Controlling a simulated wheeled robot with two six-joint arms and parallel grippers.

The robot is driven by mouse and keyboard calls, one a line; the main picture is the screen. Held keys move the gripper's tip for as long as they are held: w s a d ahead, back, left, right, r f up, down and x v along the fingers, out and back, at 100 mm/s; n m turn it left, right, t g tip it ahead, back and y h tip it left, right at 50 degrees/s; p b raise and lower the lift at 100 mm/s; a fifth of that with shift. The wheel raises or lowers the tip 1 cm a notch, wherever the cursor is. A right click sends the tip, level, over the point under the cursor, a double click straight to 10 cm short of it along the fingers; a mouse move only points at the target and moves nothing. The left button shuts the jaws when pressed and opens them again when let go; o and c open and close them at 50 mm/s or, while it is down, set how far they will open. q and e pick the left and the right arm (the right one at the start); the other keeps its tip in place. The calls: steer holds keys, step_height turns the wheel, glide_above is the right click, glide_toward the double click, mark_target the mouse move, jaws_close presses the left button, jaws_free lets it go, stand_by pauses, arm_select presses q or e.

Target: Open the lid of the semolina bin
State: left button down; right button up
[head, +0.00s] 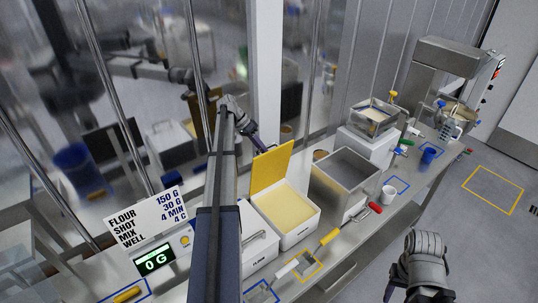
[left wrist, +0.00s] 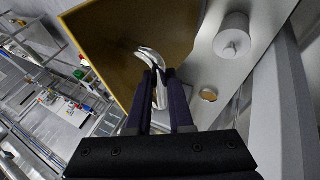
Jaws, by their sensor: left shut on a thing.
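The semolina bin (head: 303,228) is a white box filled with pale yellow semolina (head: 284,208). Its yellow lid (head: 271,168) stands raised, roughly upright, along the bin's back edge. My left gripper (head: 257,141) is at the lid's top edge. In the left wrist view my left gripper (left wrist: 160,85) is shut on the lid's pale curved handle (left wrist: 151,57), with the yellow-brown lid (left wrist: 110,35) behind it. My right gripper (head: 390,291) is low at the right, away from the bin; its fingers are too small to read.
A closed white flour bin (head: 262,250) stands left of the semolina bin, a steel open box (head: 350,170) to its right. A recipe sign (head: 145,218) stands at left.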

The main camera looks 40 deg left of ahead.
arm_select(q)
steer(key=w+a+f+b, duration=0.2)
steer(key=a, duration=0.5)
steer(key=shift+w+a, duration=0.15)
steer(key=shift+a+f, duration=0.1)
steer(key=c, duration=1.2)
jaws_free()
steer(key=shift+c, duration=0.2)
steer(key=o, duration=0.4)
steer(key=shift+w+a+f, duration=0.15)
steer(key=shift+w+a, duration=0.05)
steer(key=shift+o, duration=0.2)
steer(key=shift+d, duration=0.1)
steer(key=shift+s+d, duration=0.1)
